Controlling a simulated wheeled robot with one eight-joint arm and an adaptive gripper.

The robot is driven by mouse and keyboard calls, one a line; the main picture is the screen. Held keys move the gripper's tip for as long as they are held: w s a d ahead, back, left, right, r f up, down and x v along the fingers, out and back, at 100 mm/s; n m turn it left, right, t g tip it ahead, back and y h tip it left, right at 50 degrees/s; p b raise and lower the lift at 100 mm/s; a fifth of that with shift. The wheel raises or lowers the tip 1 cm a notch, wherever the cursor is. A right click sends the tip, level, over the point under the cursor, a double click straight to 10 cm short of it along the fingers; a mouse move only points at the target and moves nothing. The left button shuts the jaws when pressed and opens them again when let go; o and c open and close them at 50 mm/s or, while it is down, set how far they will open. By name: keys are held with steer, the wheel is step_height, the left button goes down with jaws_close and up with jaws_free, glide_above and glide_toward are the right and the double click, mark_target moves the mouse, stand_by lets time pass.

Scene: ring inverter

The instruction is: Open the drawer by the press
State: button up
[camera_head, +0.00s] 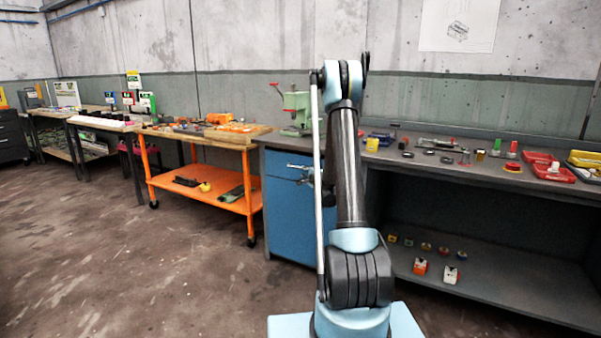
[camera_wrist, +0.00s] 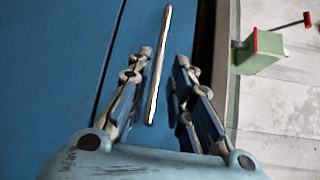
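The green press (camera_head: 297,107) stands on the bench top, and part of it shows at the upper right of the wrist view (camera_wrist: 257,52). Below it is the blue cabinet (camera_head: 290,222) with the drawer front (camera_wrist: 160,20). The drawer's bar handle (camera_wrist: 158,68) is pale and lies between the fingers in the wrist view. My gripper (camera_wrist: 164,57) is open, one finger on each side of the handle. Gaps show on both sides. In the head view my gripper (camera_head: 306,174) is by the upper cabinet, partly hidden behind my arm. The drawer looks closed.
An orange cart (camera_head: 208,196) stands left of the cabinet. The grey bench (camera_head: 450,165) to the right carries several small parts and red trays (camera_head: 543,165), with a lower shelf (camera_head: 490,285). The floor (camera_head: 130,265) in front is clear.

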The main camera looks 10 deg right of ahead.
steer(key=x, duration=1)
steer(key=shift+w, duration=0.25)
jaws_close()
